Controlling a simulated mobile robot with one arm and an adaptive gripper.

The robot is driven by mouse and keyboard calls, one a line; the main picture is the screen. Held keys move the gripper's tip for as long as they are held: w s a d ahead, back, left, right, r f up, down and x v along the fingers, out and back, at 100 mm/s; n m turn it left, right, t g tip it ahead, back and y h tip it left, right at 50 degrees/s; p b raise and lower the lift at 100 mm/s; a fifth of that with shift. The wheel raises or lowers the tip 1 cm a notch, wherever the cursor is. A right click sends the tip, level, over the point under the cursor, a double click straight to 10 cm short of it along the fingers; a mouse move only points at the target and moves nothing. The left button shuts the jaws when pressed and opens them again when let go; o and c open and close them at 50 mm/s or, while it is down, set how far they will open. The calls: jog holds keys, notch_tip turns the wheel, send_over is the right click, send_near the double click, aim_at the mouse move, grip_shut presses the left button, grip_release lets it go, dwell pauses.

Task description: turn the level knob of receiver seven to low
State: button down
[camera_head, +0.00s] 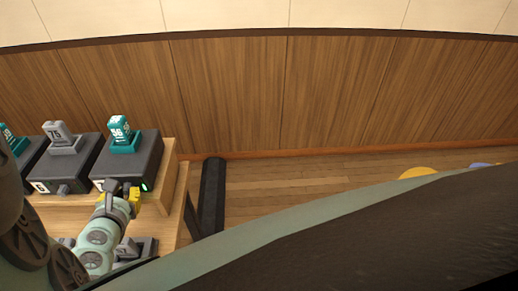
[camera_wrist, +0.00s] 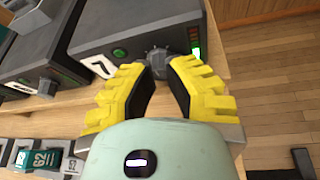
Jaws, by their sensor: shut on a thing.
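Receiver seven is a dark grey box (camera_wrist: 125,32) with a "7" on its front. It also shows in the head view (camera_head: 140,155) at the right end of the row, with a teal handset on top. Its level knob (camera_wrist: 158,55) is a grey ribbed knob on the front face. My gripper (camera_wrist: 161,72) has yellow padded fingers on either side of the knob and is shut on it. In the head view my gripper (camera_head: 128,193) is in front of the box. The knob's pointer mark cannot be made out.
Another receiver (camera_head: 62,170) with a grey handset stands to the left on the wooden shelf (camera_head: 180,160). Several smaller units (camera_wrist: 40,155) sit on a lower level.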

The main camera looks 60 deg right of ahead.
jog(key=n+g+h, duration=0.1)
jog(key=n, duration=0.1)
jog(key=shift+w+f+n+g+b, duration=0.1)
jog(key=shift+n+g+b, duration=0.25)
jog(key=shift+n+g, duration=0.05)
jog(key=shift+w+a+n+g+h+b, duration=0.15)
jog(key=shift+n+g+h+b, duration=0.5)
jog(key=shift+n+b, duration=0.45)
jog(key=n+g+h+b, duration=0.1)
jog(key=n+b, duration=0.1)
jog(key=shift+f+n, duration=0.15)
jog(key=shift+n, duration=0.15)
jog(key=shift+n+g+h+b, duration=0.35)
jog(key=shift+n+h+b, duration=0.6)
jog(key=shift+n, duration=0.45)
jog(key=c, duration=0.8)
grip_release()
jog(key=shift+c, duration=0.2)
